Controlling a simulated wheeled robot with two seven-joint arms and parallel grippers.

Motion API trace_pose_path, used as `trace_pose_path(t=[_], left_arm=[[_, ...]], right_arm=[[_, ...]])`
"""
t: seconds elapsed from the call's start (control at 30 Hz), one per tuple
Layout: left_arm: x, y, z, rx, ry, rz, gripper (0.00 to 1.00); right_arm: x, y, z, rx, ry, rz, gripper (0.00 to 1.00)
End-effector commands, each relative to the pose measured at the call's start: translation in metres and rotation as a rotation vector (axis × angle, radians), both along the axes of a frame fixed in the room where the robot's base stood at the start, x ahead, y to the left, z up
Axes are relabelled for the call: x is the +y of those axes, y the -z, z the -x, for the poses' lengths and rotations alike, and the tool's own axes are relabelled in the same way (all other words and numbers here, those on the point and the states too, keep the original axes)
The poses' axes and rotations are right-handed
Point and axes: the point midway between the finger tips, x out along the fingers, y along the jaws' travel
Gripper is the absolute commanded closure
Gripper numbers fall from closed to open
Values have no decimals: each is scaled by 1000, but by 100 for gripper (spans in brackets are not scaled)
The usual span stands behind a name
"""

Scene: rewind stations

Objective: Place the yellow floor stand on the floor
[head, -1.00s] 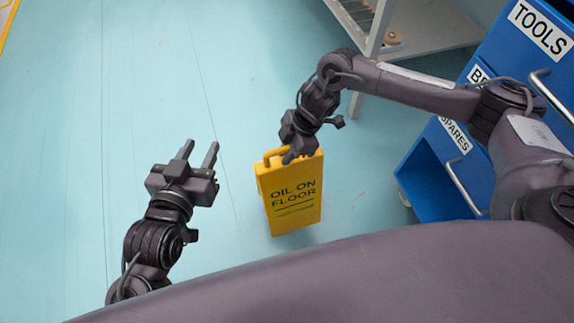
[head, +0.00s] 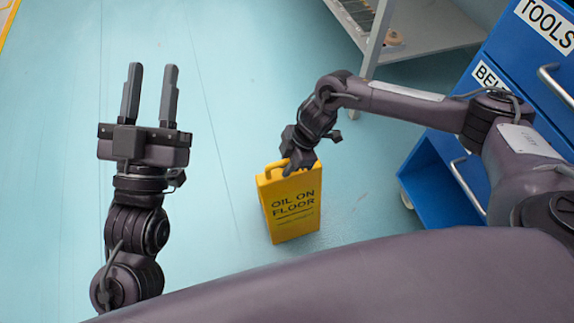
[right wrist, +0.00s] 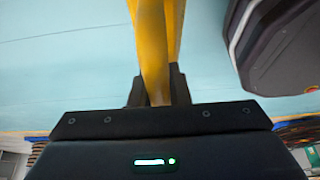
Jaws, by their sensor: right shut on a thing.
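The yellow floor stand (head: 290,207), lettered "OIL ON FLOOR", is folded and upright in the head view. I cannot tell whether its base touches the floor. My right gripper (head: 298,164) is at its top and shut on the handle. In the right wrist view the yellow handle (right wrist: 153,50) runs between the fingers of my right gripper (right wrist: 158,88). My left gripper (head: 150,93) is open and empty, to the left of the stand, with its fingers pointing up the picture.
The pale blue floor (head: 235,100) is clear around the stand and to the left. A blue tool cabinet (head: 435,165) with an open lower bay stands at the right. A grey shelf unit (head: 430,30) stands at the top right.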

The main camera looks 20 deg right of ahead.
Motion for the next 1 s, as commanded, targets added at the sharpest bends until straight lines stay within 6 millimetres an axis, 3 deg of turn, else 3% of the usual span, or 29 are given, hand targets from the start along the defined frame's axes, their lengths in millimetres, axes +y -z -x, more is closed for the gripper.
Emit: trace_pose_path(t=[0.13, 0.57, 0.6, 0.73, 1.0], left_arm=[[2, -10, 4, -50, -1, 20, 64], [3, -14, 6, -68, -1, 27, 64], [3, -15, 6, -70, -1, 29, 64], [3, -15, 6, -70, -2, 29, 64], [3, -14, 6, -68, -2, 28, 64]], right_arm=[[1, 3, -1, -3, 0, -3, 100], [1, 5, -1, -3, -1, -3, 100], [0, 6, 0, -1, -1, -1, 79], [0, 6, 0, -1, -1, 0, 62], [0, 5, 0, -1, -1, 0, 62]])
